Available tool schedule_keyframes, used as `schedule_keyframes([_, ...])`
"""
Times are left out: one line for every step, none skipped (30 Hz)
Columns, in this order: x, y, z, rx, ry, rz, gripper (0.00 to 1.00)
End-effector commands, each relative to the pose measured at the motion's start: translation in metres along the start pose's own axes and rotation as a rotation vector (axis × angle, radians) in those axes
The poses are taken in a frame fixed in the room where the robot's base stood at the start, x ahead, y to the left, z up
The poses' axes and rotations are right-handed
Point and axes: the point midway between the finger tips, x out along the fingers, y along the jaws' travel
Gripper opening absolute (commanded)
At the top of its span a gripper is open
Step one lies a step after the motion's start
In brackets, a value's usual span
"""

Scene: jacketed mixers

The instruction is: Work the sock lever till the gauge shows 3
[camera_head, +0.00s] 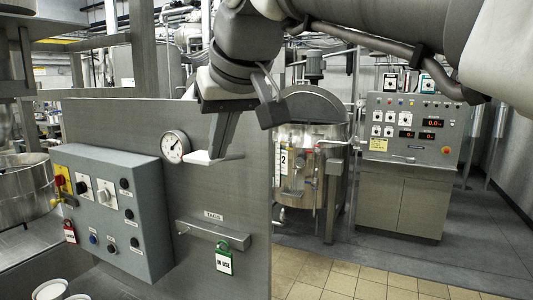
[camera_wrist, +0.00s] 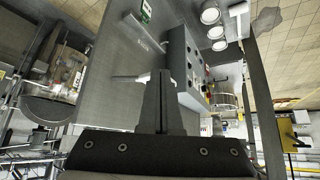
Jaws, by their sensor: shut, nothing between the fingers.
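A round white gauge (camera_head: 175,146) sits on the grey panel at the top edge of the control box. Its needle is too small to read. A pale lever (camera_head: 205,157) stands out from the panel to the right of the gauge. It also shows in the wrist view as a thin bar (camera_wrist: 128,79) with a whitish end by my fingertips. My gripper (camera_head: 218,150) is shut and empty, pointing down at the lever. In the wrist view my closed fingers (camera_wrist: 162,75) are right beside the lever's end; I cannot tell whether they touch it.
A grey control box (camera_head: 110,210) with knobs and buttons projects at left, with a red tag (camera_head: 69,232). A rail marked TAGS (camera_head: 213,232) holds a green and white tag (camera_head: 224,262). Behind stand a steel vessel (camera_head: 300,165) and a console (camera_head: 410,150). Tiled floor lies open at right.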

Motion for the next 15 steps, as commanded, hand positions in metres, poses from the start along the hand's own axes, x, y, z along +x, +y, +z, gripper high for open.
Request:
schedule_keyframes([-0.015, 0.0, -0.001, 0.001, 0.005, 0.001, 0.0])
schedule_keyframes([-0.022, 0.0, -0.001, 0.001, 0.005, 0.0, 0.0])
schedule_keyframes([-0.032, 0.0, -0.001, 0.0, 0.005, 0.0, 0.0])
schedule_keyframes([-0.04, 0.0, -0.001, 0.0, 0.004, 0.0, 0.0])
schedule_keyframes([-0.048, 0.0, -0.001, 0.0, 0.005, 0.0, 0.0])
schedule_keyframes([-0.058, 0.0, -0.001, 0.0, 0.005, 0.0, 0.0])
schedule_keyframes([-0.065, 0.0, -0.001, 0.0, 0.003, 0.0, 0.0])
schedule_keyframes([-0.072, 0.0, -0.001, 0.0, 0.004, 0.0, 0.0])
schedule_keyframes([-0.08, 0.0, -0.001, 0.001, 0.003, 0.001, 0.0])
schedule_keyframes([-0.086, 0.0, -0.001, 0.001, 0.003, 0.0, 0.0])
schedule_keyframes([-0.092, 0.0, 0.0, 0.001, 0.002, 0.0, 0.0])
schedule_keyframes([-0.099, 0.0, 0.0, 0.001, 0.001, 0.0, 0.0])
schedule_keyframes([-0.103, 0.0, 0.0, 0.001, 0.001, 0.0, 0.0])
schedule_keyframes([-0.107, 0.0, 0.0, 0.001, 0.001, 0.0, 0.0])
schedule_keyframes([-0.112, 0.0, 0.0, 0.0, 0.0, 0.0, 0.0])
